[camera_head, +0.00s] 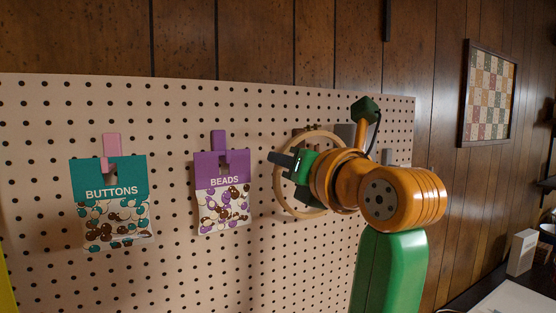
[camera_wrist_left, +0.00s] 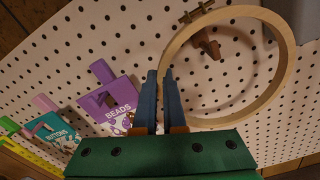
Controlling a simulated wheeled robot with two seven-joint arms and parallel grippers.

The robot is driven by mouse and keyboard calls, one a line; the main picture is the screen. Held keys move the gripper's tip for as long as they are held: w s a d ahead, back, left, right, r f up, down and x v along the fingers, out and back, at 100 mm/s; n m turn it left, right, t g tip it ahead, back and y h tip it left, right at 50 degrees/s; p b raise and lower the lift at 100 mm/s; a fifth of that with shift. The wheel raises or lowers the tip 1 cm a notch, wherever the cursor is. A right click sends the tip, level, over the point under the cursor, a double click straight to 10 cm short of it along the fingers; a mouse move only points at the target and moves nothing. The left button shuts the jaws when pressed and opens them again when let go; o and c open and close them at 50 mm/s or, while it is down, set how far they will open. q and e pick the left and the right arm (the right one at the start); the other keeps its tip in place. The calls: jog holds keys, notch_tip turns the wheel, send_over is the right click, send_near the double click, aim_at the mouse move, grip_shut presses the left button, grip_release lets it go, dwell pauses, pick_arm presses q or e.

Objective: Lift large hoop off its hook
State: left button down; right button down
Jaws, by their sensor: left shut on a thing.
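The large hoop (camera_head: 278,190) is a pale wooden ring with a metal screw clasp, in front of the pegboard. In the left wrist view the hoop (camera_wrist_left: 283,85) fills the upper right. My left gripper (camera_head: 284,160) is at the hoop's left side. In the wrist view its two blue fingers (camera_wrist_left: 162,90) are shut on the left part of the rim. A brown hook (camera_wrist_left: 208,43) shows inside the ring, below its upper rim near the clasp. I cannot tell whether the rim touches it. My wrist covers much of the hoop in the head view. My right gripper is not in view.
The pegboard (camera_head: 150,275) stands against wood panelling. A teal buttons packet (camera_head: 110,190) and a purple beads packet (camera_head: 222,180) hang to the left on coloured hooks. A framed patchwork (camera_head: 489,95) hangs on the right wall. A white box (camera_head: 522,252) stands at lower right.

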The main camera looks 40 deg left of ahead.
pick_arm(q)
jog(key=v, duration=0.7)
dwell(0.5)
jog(key=shift+d, duration=0.1)
